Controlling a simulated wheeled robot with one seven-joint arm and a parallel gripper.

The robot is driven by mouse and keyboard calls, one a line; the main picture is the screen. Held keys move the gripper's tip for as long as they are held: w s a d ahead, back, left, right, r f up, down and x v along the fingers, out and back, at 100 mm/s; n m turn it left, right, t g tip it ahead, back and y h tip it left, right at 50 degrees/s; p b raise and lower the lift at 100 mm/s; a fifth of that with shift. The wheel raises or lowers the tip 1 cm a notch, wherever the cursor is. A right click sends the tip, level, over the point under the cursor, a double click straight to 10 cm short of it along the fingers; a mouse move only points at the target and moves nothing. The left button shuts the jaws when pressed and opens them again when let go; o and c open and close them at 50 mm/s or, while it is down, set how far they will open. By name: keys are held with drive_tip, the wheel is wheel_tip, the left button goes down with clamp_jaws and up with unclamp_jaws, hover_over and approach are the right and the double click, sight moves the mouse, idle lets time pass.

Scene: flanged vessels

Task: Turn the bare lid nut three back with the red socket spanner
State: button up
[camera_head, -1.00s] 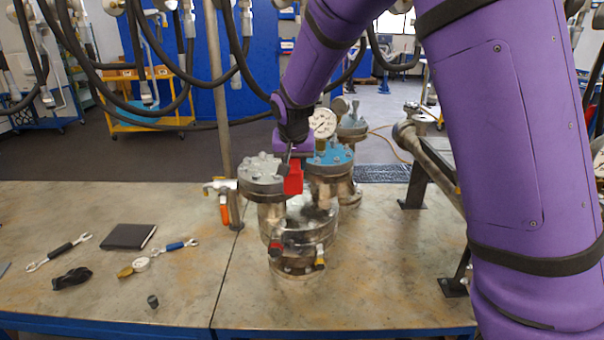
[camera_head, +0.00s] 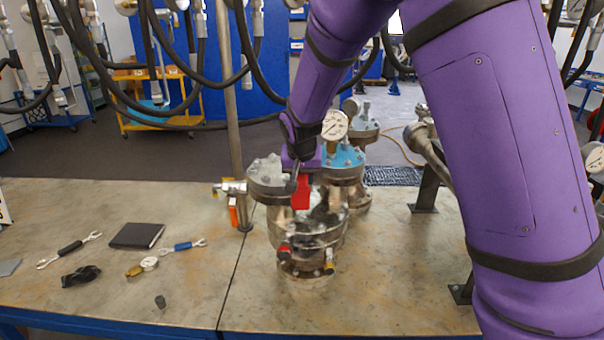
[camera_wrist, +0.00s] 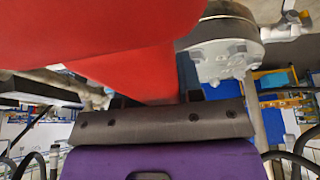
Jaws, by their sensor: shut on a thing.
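My gripper (camera_head: 300,174) is shut on the red socket spanner (camera_head: 301,193), which hangs below it. The spanner also fills the upper left of the wrist view (camera_wrist: 95,50), above my gripper's dark edge (camera_wrist: 160,125). In the head view, the bare grey lid (camera_head: 266,170) with several nuts is just left of the spanner, and the blue lid (camera_head: 344,158) is to its right. The grey lid also shows at the wrist view's upper right (camera_wrist: 222,55). The spanner's socket end is hidden, so I cannot tell whether it is on a nut. Nut three cannot be singled out.
A pressure gauge (camera_head: 335,124) and a grey-green lidded vessel (camera_head: 361,122) stand behind. A post with an orange-handled valve (camera_head: 233,214) is left of the vessels. Spanners, a black notebook (camera_head: 136,235) and small parts lie on the bench's left. The front right bench is clear.

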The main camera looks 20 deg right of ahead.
drive_tip(key=shift+f, duration=1.15)
